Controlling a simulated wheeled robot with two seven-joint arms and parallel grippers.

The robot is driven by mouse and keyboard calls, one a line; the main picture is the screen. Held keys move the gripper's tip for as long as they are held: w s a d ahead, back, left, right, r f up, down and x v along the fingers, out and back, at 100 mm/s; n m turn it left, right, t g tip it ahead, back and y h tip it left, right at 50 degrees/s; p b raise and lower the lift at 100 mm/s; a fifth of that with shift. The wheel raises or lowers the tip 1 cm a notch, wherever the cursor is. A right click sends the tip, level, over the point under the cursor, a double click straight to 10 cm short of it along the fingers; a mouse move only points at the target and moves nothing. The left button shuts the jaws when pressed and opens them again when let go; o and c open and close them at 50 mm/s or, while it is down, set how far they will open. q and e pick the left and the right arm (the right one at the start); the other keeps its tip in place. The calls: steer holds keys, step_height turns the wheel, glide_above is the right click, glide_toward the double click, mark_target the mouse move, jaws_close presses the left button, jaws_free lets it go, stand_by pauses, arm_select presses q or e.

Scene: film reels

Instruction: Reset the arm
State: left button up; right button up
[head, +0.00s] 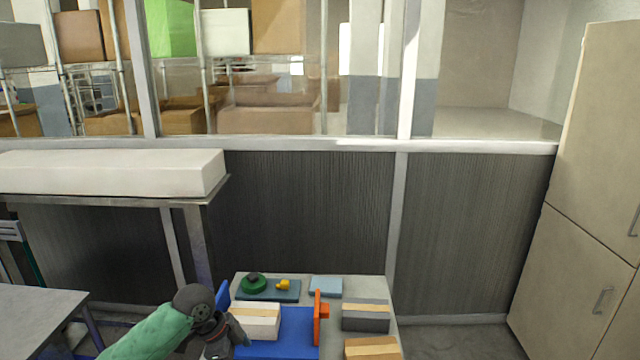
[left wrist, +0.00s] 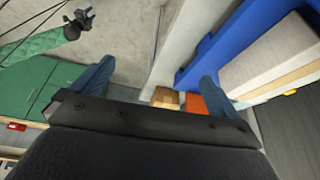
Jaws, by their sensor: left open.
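My left arm in its green sleeve comes in at the bottom left of the head view. Its left gripper (head: 232,312) is beside the left edge of the small table, next to a white box with a tan stripe (head: 256,320). In the left wrist view the blue fingers of the left gripper (left wrist: 155,82) are wide apart with nothing between them. Another green-sleeved arm, seemingly mine, shows at the upper left of that view, with a dark gripper (left wrist: 82,20); its jaws are too small to read. The head view does not show a right gripper.
The small table (head: 382,292) holds a blue tray (head: 295,322), an orange upright piece (head: 320,312), a dark grey box (head: 365,323), a tan box (head: 372,350), a light blue box (head: 325,286) and a green round item (head: 253,284). A grey table (head: 40,310) stands left.

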arm_select(q)
steer(key=s+d+f+n+t, duration=0.1)
steer(key=s+d+f+n, duration=0.2)
steer(key=s+f, duration=0.3)
steer(key=s+d+f+n+t, duration=0.1)
steer(key=s+d+f+n, duration=0.15)
steer(key=s, duration=0.55)
steer(key=s+a+f+n+t+y, duration=0.1)
steer(key=s+a+f+n+y, duration=0.1)
steer(key=s+a+n, duration=0.45)
steer(key=s+a+f+n+y, duration=0.2)
steer(key=s+n, duration=0.1)
steer(key=s, duration=0.6)
step_height(320, 180, down, 24)
steer(key=w+d+g, duration=0.1)
steer(key=w+d, duration=0.1)
steer(key=s+f, duration=0.4)
steer(key=f, duration=0.8)
steer(key=s+f, duration=0.4)
steer(key=f, duration=0.9)
steer(key=shift+s+f+g+b, duration=0.2)
steer(key=shift+s+g+b, duration=0.15)
steer(key=shift+g+b, duration=0.1)
arm_select(e)
steer(key=shift+w+a+r, duration=0.4)
steer(key=shift+a+r, duration=0.05)
steer(key=shift+r, duration=0.15)
steer(key=shift+w+a+r, duration=0.35)
steer(key=shift+a+r, duration=0.1)
steer(key=shift+r, duration=0.1)
